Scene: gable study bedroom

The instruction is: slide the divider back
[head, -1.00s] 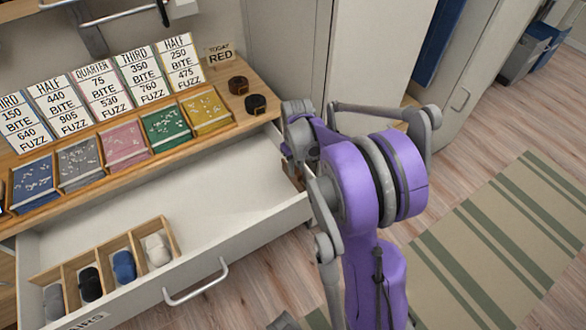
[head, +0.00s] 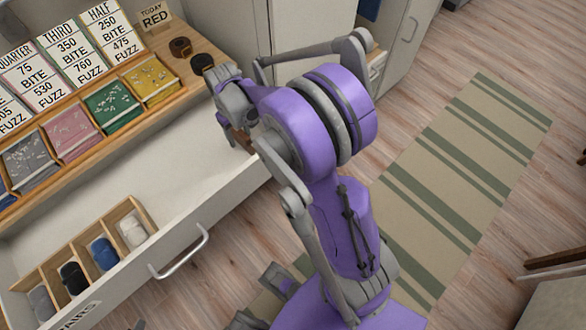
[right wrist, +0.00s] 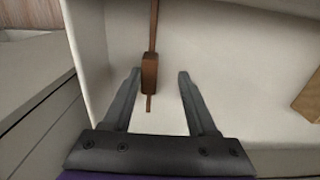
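The open white drawer (head: 190,205) lies below the wooden desk. The divider appears as a brown wooden piece (head: 241,138) at the drawer's right end, mostly hidden by my right arm. In the right wrist view, the divider shows as a thin brown strip with a thicker block (right wrist: 150,73). My right gripper (right wrist: 160,73) is open over the drawer. The block shows between its fingers, nearer the left one, with a gap to the right finger. Contact cannot be told. In the head view my right gripper (head: 226,112) is partly hidden.
A wooden compartment tray (head: 120,208) holding several dark and pale bundles stands at the drawer's front left. Bins of coloured packets (head: 112,105), cards and two dark round pieces (head: 190,54) are on the desk. Much of the drawer's floor is bare.

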